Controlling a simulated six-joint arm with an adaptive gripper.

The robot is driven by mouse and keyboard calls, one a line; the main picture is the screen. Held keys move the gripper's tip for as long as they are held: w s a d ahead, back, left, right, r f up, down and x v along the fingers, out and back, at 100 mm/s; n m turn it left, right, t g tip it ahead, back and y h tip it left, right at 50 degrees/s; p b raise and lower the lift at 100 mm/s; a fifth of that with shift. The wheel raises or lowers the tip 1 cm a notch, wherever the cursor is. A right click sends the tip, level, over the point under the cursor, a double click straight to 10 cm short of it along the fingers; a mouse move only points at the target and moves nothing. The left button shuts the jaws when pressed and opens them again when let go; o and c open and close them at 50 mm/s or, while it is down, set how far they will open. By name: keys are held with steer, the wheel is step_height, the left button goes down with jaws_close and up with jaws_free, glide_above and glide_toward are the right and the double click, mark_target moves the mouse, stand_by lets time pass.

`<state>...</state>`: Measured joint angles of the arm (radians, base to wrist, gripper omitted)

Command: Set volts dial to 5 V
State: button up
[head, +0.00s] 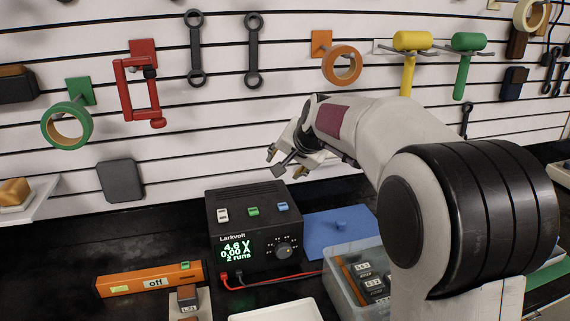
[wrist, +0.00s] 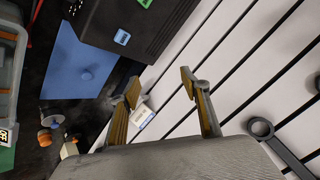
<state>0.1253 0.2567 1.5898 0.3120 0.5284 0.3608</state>
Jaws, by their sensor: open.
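The black Larkvolt power supply (head: 240,227) stands on the dark bench. Its green display (head: 236,250) reads 4.6 V, 0.00 A and "2 runs". The volts dial (head: 284,252) is a dark round knob at the right of the front face, with marks around it. My gripper (head: 273,164) is open and empty, above and behind the power supply's right side, apart from the dial. In the wrist view my gripper (wrist: 160,85) has its two fingers spread, and part of the power supply (wrist: 128,20) shows at the top. The dial is not visible there.
A blue mat or board (head: 345,226) lies right of the supply, with a clear bin (head: 352,275) in front of it. Red and black leads run from the supply's front. Tools hang on the slatted wall behind.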

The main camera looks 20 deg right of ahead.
steer(key=shift+a, duration=0.1)
stand_by(0.3)
steer(key=n+g, duration=0.2)
glide_above(285, 254)
steer(key=w+d, duration=0.3)
steer(key=w, duration=0.1)
steer(key=f, duration=0.6)
steer(key=shift+s+a+f, duration=0.1)
steer(key=shift+s+a, duration=0.05)
steer(key=shift+a, duration=0.05)
steer(key=s+a+f+n+g, duration=0.1)
steer(key=s+f+n+g, duration=0.1)
steer(key=s+f+n, duration=0.3)
steer(key=shift+s+a+f+n+g+y, duration=0.2)
steer(key=shift+s+f+n+g+y, duration=0.15)
steer(key=shift+s+f, duration=0.75)
steer(key=shift+x, duration=3.8)
steer(key=c, duration=1.1)
